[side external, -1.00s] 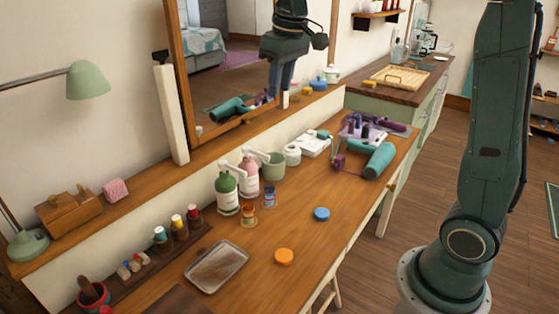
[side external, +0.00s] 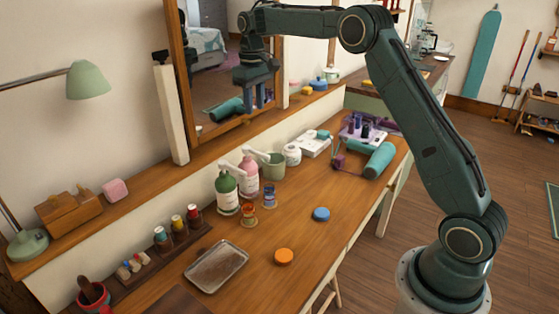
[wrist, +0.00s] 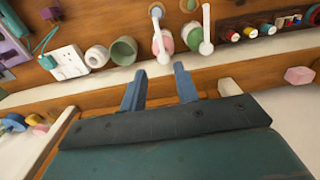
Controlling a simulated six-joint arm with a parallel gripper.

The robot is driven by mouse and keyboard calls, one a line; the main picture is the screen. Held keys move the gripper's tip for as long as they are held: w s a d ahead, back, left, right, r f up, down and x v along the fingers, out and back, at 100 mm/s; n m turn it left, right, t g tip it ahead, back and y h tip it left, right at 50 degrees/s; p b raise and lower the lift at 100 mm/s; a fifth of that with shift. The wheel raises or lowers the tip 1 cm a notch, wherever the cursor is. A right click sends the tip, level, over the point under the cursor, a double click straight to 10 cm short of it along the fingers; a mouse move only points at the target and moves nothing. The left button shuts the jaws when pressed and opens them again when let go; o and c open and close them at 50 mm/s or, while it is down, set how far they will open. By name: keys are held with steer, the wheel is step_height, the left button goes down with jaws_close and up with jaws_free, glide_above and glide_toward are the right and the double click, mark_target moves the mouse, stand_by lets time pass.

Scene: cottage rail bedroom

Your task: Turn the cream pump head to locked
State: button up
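Two pump bottles stand side by side near the back of the table: a green bottle (side external: 227,199) and a pink bottle (side external: 247,186). Each has a pale pump head, one over the green bottle (wrist: 206,30) and one over the pink bottle (wrist: 157,28). Both look white to cream, so I cannot tell which is the cream one or whether either is locked. My gripper (side external: 259,106) hangs above the bottles in front of the mirror, touching neither. Its two blue fingers (wrist: 158,72) are apart and empty in the wrist view.
A green cup (side external: 273,166) and a white jar (side external: 292,155) stand right of the bottles. Small jars (side external: 269,196) stand in front. A raised wooden shelf (side external: 135,203) and a mirror (side external: 215,105) are behind. A metal tray (side external: 216,267), orange disc (side external: 284,256) and blue disc (side external: 321,214) lie in front.

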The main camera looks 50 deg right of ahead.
mark_target(256, 154)
step_height(256, 154, down, 14)
steer(key=shift+r, duration=0.1)
stand_by(0.9)
steer(key=shift+c, duration=0.4)
jaws_close()
